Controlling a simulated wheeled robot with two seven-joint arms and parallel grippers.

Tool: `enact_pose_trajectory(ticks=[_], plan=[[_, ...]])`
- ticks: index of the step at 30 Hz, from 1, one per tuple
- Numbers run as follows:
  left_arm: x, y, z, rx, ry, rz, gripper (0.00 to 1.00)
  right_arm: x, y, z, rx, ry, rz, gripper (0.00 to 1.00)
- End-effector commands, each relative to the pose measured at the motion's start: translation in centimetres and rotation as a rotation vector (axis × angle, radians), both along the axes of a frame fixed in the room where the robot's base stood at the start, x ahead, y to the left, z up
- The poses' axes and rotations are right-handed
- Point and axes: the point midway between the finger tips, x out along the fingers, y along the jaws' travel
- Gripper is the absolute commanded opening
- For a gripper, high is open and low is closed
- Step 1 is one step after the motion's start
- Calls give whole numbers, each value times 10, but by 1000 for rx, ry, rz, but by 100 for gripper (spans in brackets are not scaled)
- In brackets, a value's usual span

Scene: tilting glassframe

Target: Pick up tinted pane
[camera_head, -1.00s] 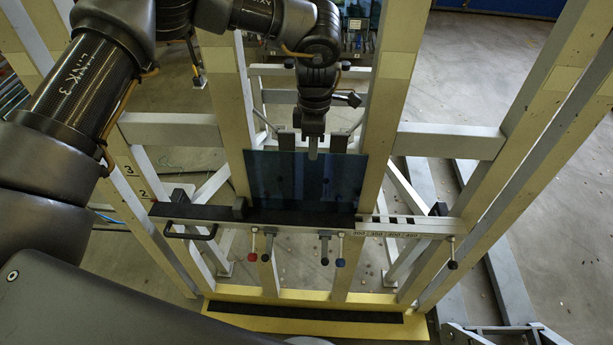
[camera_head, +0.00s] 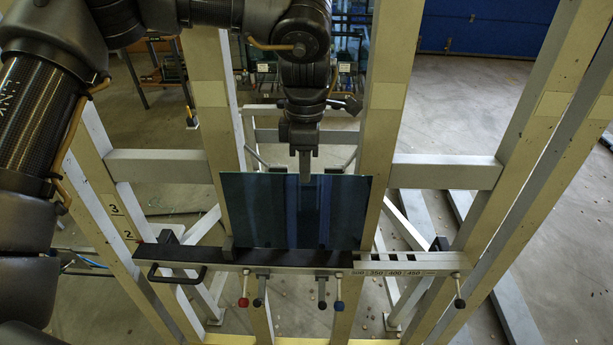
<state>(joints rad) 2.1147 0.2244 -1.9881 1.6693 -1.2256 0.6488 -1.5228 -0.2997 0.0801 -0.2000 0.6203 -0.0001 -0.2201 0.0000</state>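The tinted pane (camera_head: 255,212) is a dark blue-green rectangle. It stands nearly upright on the black ledge (camera_head: 215,256) of the frame's crossbar, between the two middle uprights. My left gripper (camera_head: 305,176) points down at the middle of the pane's top edge. The other finger is hidden, so I cannot tell whether the gripper is open or closed on the glass. My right gripper is not in view.
Yellowish uprights (camera_head: 398,85) of the tilting frame stand on both sides. Racks stand behind. Open floor (camera_head: 480,90) lies at the right.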

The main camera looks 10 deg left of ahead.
Motion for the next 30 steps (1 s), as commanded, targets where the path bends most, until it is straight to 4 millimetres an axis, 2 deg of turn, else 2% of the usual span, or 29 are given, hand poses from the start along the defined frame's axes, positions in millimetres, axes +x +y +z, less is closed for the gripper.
enact_pose_trajectory(ticks=[3,9,15,25,30], plan=[[-22,-4,8,-1,-3,-5,0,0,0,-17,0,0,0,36],[-57,-10,26,-2,-2,-4,0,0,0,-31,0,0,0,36],[-80,-13,38,-1,-1,-2,0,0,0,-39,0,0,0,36],[-92,-15,45,-1,-1,0,0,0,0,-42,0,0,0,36],[-94,-16,45,2,-5,-3,0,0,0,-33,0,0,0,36]])
